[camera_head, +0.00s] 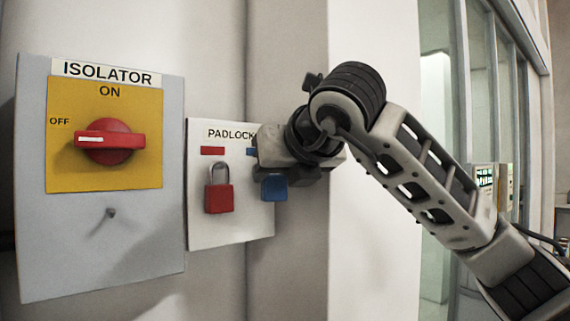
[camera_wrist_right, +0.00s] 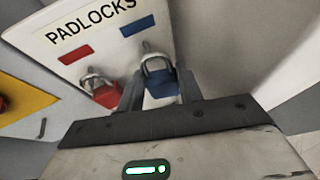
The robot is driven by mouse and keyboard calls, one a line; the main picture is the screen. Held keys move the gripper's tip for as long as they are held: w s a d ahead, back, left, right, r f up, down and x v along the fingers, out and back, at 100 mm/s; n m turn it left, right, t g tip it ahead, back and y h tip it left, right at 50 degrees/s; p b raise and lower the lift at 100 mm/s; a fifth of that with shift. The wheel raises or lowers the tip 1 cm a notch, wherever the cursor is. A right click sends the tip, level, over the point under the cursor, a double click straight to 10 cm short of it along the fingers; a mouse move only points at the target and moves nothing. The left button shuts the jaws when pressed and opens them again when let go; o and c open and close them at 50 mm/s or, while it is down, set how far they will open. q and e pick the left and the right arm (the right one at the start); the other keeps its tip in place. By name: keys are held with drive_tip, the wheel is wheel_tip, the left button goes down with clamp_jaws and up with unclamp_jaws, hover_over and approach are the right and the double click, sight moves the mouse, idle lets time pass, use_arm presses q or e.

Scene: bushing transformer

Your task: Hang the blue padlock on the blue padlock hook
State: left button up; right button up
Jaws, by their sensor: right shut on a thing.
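The blue padlock (camera_head: 274,187) is at the right side of the white padlock board (camera_head: 230,232), just below my right gripper (camera_head: 268,172) in the head view. In the right wrist view the blue padlock (camera_wrist_right: 158,80) sits between the two fingers of my right gripper (camera_wrist_right: 160,92), which is shut on it. Its shackle points up toward a small hook (camera_wrist_right: 147,46) under the blue label (camera_wrist_right: 136,25). I cannot tell whether the shackle is around the hook or only in front of it. My left gripper is not in view.
A red padlock (camera_head: 219,190) hangs under the red label (camera_head: 212,151) on the same board, close to the left of my right gripper. The isolator box (camera_head: 100,240) with its red switch (camera_head: 110,141) and a small peg (camera_head: 111,213) is further left.

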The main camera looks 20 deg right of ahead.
drive_tip(key=shift+w+a+p, duration=0.3)
drive_tip(key=shift+w+p, duration=0.2)
drive_tip(key=shift+w, duration=0.3)
drive_tip(key=shift+w+a+f+b, duration=0.2)
drive_tip(key=shift+w+f+b, duration=0.35)
drive_tip(key=shift+b, duration=0.15)
drive_tip(key=o, duration=1.1)
drive_tip(key=shift+s+d, duration=0.1)
drive_tip(key=shift+f, duration=0.1)
